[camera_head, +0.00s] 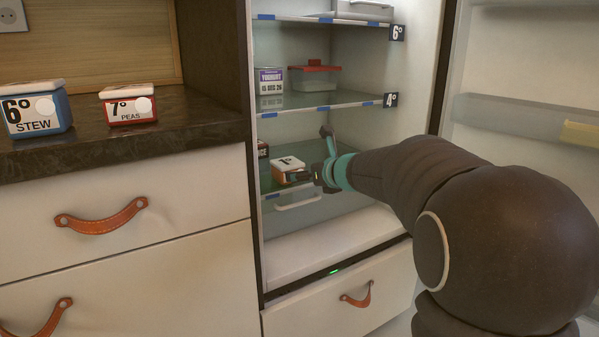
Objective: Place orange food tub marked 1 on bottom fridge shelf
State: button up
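The orange food tub (284,178) with a white lid is inside the open fridge, at the level of the bottom glass shelf (273,157). A dark mark shows on its lid, too small to read surely. My gripper (303,176) reaches in from the right, with a dark finger against the tub's right side. The far finger is hidden, so I cannot tell whether it grips the tub. I also cannot tell whether the tub rests fully on the shelf.
A dark red tub (263,149) stands at the left behind the orange one. A yoghurt tub (269,88) and a red-lidded container (314,79) are on the shelf marked 4°. Stew (37,113) and peas (128,108) tubs stand on the counter (110,148). The fridge door (510,70) is open at right.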

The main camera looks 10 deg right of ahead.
jog(key=s+d+r+m+h, duration=0.2)
jog(key=s+d+m+h, duration=0.15)
jog(key=s+m, duration=0.6)
jog(key=s+d+r+m+h, duration=0.15)
jog(key=s+m+h, duration=0.25)
jog(key=s+m, duration=0.55)
jog(key=s+a+f+m+g+y, duration=0.1)
jog(key=s+a+f+m+g, duration=0.3)
jog(key=s+f+m, duration=0.3)
jog(key=s+a+f+m+g+y, duration=0.2)
jog(key=s+f+m, duration=0.6)
jog(key=s+m, duration=0.5)
jog(key=shift+s+a+f+m+g, duration=0.15)
jog(key=shift+s+a+m+g, duration=0.15)
jog(key=shift+s+a+g, duration=0.8)
